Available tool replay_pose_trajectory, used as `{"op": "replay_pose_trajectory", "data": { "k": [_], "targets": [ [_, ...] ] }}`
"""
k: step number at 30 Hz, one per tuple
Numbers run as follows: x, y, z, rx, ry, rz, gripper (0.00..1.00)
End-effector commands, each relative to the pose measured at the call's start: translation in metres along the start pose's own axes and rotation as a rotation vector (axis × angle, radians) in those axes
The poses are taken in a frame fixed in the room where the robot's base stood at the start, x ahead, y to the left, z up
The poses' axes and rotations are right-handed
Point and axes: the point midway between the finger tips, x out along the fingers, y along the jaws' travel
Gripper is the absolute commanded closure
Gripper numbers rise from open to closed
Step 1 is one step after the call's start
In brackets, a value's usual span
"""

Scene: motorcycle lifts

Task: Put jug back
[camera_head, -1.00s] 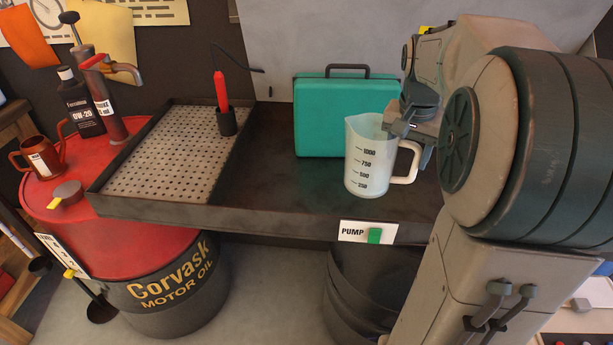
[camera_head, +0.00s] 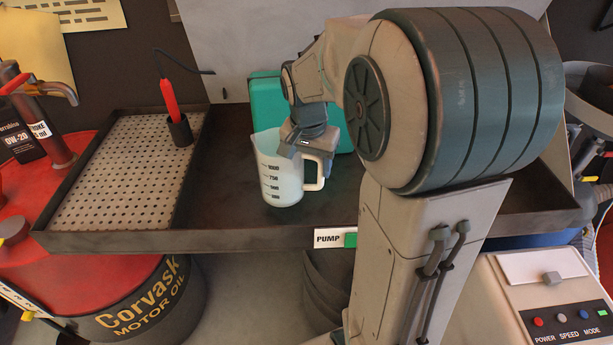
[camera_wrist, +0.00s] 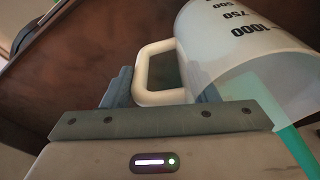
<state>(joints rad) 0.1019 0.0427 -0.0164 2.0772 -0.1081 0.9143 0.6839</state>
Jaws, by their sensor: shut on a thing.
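The jug (camera_head: 278,172) is a translucent white measuring jug with black scale marks and a white handle. In the head view it is upright over the dark metal tray (camera_head: 225,215); I cannot tell whether its base touches the tray. My gripper (camera_head: 305,148) is at the handle side of the jug, shut on the handle. In the wrist view the jug (camera_wrist: 245,50) fills the upper right, and its handle runs down between the fingers of my gripper (camera_wrist: 155,95). The fingertips are partly hidden behind the handle.
A green case (camera_head: 263,95) stands behind the jug, partly hidden by my arm. A perforated plate (camera_head: 125,180) and a red tool in a black holder (camera_head: 180,130) are at left. A red oil drum (camera_head: 60,260) stands left, a control box (camera_head: 540,290) right. Tray space left of the jug is clear.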

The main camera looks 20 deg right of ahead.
Motion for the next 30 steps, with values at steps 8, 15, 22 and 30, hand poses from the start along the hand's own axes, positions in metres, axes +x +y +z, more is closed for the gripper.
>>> {"op": "replay_pose_trajectory", "data": {
  "k": [8, 15, 22, 30],
  "targets": [
    [0.019, -0.009, 0.009, -0.001, -0.002, 0.002, 1.0],
    [0.044, -0.009, 0.013, -0.001, 0.0, 0.0, 1.0],
    [0.045, -0.01, 0.013, -0.001, 0.001, -0.001, 1.0],
    [0.048, -0.009, 0.013, -0.002, 0.001, 0.0, 0.25]
  ]
}}
